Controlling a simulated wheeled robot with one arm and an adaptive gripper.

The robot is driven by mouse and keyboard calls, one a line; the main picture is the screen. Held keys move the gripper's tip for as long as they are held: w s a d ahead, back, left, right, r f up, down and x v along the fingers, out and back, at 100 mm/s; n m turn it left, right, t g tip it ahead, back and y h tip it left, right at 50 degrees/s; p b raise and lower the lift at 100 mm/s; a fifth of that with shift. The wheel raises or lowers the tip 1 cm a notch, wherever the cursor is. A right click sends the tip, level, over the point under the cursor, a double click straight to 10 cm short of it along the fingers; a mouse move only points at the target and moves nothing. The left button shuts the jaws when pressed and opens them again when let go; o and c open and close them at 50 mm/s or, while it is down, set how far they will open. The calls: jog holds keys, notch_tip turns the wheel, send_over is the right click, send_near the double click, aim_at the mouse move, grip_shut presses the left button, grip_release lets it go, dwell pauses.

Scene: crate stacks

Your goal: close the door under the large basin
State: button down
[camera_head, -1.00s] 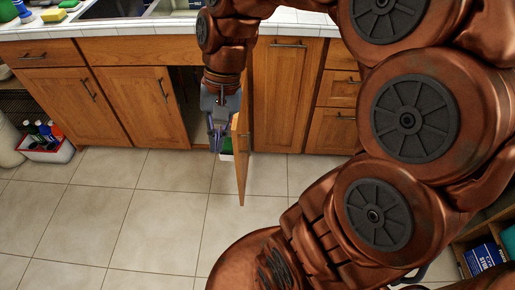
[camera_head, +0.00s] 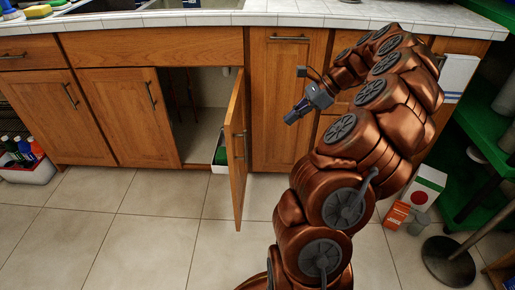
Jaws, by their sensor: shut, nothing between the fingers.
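The open cabinet door (camera_head: 237,150) is wooden and stands swung outward, nearly edge-on to me, with a handle on its right-hand face. It is hinged at the right side of the dark cabinet opening (camera_head: 193,110). The large basin (camera_head: 105,6) shows only partly at the top edge, above the cabinets. My gripper (camera_head: 292,117) is shut and empty. It is to the right of the door, apart from it, in front of the closed cabinet panel, with its fingers pointing down and left.
A white bin with bottles (camera_head: 28,172) stands on the floor at the left. A red-and-white box (camera_head: 425,186), a grey cup (camera_head: 419,223) and a round dark base (camera_head: 448,262) are on the floor at the right, near green shelves (camera_head: 478,145). The tiled floor before the door is clear.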

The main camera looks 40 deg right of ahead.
jog(key=w+a+r+b+x, duration=0.1)
jog(key=b+x, duration=0.3)
jog(key=x, duration=0.8)
jog(key=shift+a, duration=0.3)
jog(key=shift+w+a, duration=0.1)
jog(key=shift+w, duration=0.05)
